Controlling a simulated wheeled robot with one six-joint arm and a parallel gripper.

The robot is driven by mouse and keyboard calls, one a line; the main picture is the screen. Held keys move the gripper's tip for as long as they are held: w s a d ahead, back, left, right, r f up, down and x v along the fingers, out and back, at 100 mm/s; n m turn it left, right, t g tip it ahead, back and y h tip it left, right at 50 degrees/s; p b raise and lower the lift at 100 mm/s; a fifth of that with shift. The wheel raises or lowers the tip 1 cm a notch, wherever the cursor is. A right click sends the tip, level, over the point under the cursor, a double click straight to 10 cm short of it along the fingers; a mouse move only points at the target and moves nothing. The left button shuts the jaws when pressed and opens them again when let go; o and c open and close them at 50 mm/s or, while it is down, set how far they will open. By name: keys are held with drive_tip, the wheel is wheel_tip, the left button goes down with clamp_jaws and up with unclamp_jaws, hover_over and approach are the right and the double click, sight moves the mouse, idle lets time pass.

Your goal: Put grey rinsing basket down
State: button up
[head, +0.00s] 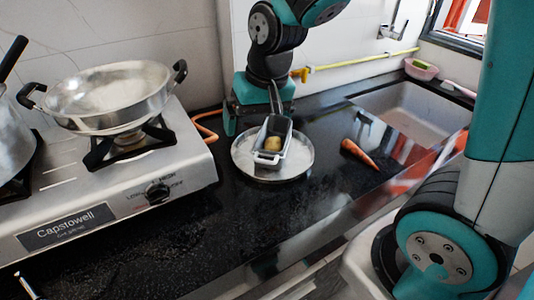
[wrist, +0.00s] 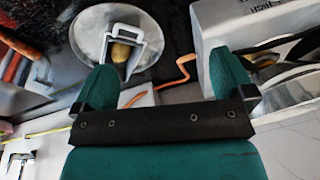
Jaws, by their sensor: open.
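The grey rinsing basket (head: 283,134) is narrow and rectangular, and a potato (head: 272,144) lies in it. It appears to rest, slightly tilted, on a round metal plate (head: 242,160); I cannot tell exactly where it touches. Its thin handle points back toward my gripper (head: 261,112). In the wrist view my gripper (wrist: 162,75) has its two teal fingers wide apart with nothing held between them. The basket (wrist: 139,66) shows there just beyond the left finger, over the plate (wrist: 90,25).
A gas stove (head: 180,165) with a wide metal pan (head: 110,90) stands left. A carrot (head: 358,153) lies right of the plate, before the sink (head: 420,115). An orange hose (head: 208,130) runs behind. The front black counter (head: 225,225) is clear.

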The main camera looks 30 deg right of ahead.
drive_tip(key=s+a+r+n+y, duration=0.1)
drive_tip(key=s+a+n, duration=0.1)
drive_tip(key=s, duration=0.3)
drive_tip(key=s+a+r+n+g+y, duration=0.1)
drive_tip(key=s+a+r+n, duration=0.1)
drive_tip(key=s+n, duration=0.2)
drive_tip(key=s+a+r+n+g+y, duration=0.1)
drive_tip(key=s+a+n, duration=0.1)
drive_tip(key=s, duration=0.5)
drive_tip(key=shift+s+r+n, duration=0.2)
drive_tip(key=shift+r+n, duration=0.2)
drive_tip(key=shift+w+a, duration=0.1)
drive_tip(key=shift+a, duration=0.2)
